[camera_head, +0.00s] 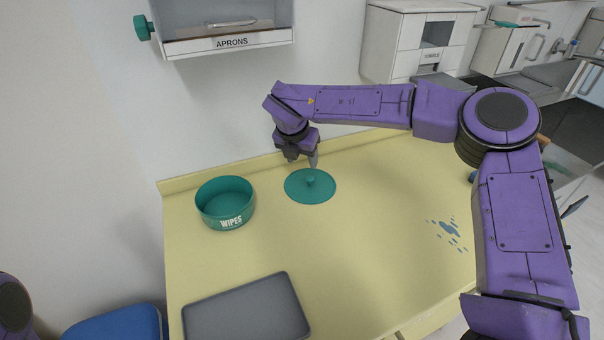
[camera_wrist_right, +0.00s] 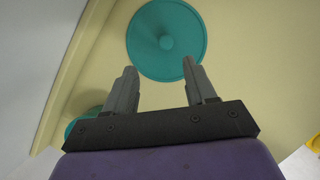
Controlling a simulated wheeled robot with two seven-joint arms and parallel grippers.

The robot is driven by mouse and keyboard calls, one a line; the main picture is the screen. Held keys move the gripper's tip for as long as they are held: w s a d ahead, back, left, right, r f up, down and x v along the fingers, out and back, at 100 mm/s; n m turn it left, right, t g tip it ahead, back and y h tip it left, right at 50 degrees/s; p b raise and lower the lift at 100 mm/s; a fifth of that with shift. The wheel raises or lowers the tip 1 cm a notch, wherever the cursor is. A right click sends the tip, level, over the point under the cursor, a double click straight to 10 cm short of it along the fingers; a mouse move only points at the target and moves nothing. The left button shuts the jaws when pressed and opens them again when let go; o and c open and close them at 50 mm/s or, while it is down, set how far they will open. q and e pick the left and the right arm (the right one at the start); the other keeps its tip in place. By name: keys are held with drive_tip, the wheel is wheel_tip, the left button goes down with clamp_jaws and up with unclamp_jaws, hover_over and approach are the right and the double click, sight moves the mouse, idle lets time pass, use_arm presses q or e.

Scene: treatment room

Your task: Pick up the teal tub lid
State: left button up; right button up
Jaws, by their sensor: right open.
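The teal tub lid (camera_head: 318,193) lies flat on the yellow counter, its round knob facing up. It also shows in the right wrist view (camera_wrist_right: 150,32), beyond the fingertips. My right gripper (camera_head: 302,163) points down above the far edge of the lid. In the right wrist view its two grey fingers (camera_wrist_right: 160,75) stand apart with nothing between them. The open teal tub (camera_head: 226,222) marked WIPES stands left of the lid. A little of the tub shows at the left of the right wrist view (camera_wrist_right: 78,124). My left gripper is not in view.
A dark grey tray (camera_head: 246,310) lies at the counter's front left. Blue spots (camera_head: 448,235) mark the counter at the right. An APRONS dispenser (camera_head: 226,42) hangs on the wall at the back left. The yellow counter (camera_head: 360,250) is clear right of the tray.

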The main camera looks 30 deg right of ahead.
sight(310, 178)
drive_tip(key=p+x, duration=0.1)
drive_tip(key=x, duration=0.2)
drive_tip(key=p+x, duration=0.1)
drive_tip(key=x, duration=0.2)
drive_tip(key=p+x, duration=0.1)
drive_tip(key=x, duration=0.2)
drive_tip(key=shift+s+d+p, duration=0.3)
drive_tip(key=shift+s+d, duration=0.05)
drive_tip(key=shift+d+f, duration=0.1)
drive_tip(key=shift+f, duration=0.25)
clamp_jaws()
